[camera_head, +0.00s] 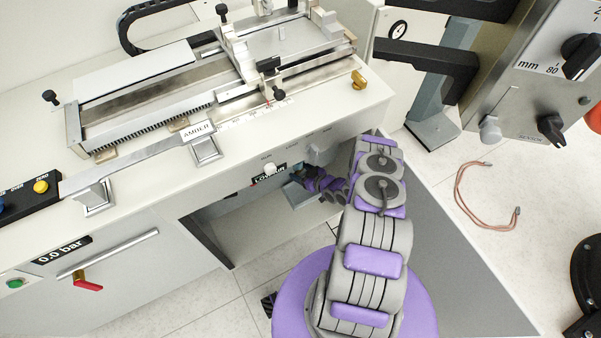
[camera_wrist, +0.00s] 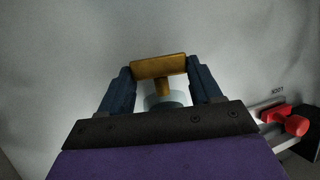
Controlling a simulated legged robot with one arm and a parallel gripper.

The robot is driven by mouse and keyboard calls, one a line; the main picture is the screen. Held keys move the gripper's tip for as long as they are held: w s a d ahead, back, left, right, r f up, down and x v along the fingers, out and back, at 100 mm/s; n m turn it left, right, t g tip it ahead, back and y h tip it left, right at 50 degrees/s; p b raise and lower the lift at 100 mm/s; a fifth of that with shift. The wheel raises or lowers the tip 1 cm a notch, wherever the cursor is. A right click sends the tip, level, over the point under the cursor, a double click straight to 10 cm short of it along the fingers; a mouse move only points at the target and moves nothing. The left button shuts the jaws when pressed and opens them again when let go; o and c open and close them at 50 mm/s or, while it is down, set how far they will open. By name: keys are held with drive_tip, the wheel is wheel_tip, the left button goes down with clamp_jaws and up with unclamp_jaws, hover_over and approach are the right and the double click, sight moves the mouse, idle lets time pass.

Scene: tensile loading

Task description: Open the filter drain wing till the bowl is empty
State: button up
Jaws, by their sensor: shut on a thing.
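In the wrist view, the brass wing (camera_wrist: 158,67) is a short bar on a stem, lying crosswise between my two dark blue fingers. My gripper (camera_wrist: 163,76) is shut on it, one finger at each end. A pale, translucent round part (camera_wrist: 165,98), which looks like the filter bowl, sits behind the stem, partly hidden by my gripper. I cannot tell whether liquid is in it. In the head view my gripper (camera_head: 299,178) reaches under the bench front, and the wing and bowl cannot be made out there.
A red knob (camera_wrist: 296,125) lies to the right in the wrist view. In the head view, a white knob (camera_head: 270,168) and a black label are on the bench front above my gripper. A red-handled lever (camera_head: 88,284) sits below a "0.0 bar" display (camera_head: 62,250). A copper-coloured hose (camera_head: 460,190) lies right.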

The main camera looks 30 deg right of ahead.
drive_tip(key=shift+d+n+g+y, duration=0.1)
drive_tip(key=shift+n+g+y, duration=0.2)
drive_tip(key=shift+n+y, duration=0.15)
drive_tip(key=o, duration=1.1)
drive_tip(key=shift+c, duration=0.2)
drive_tip(key=shift+s+r, duration=0.1)
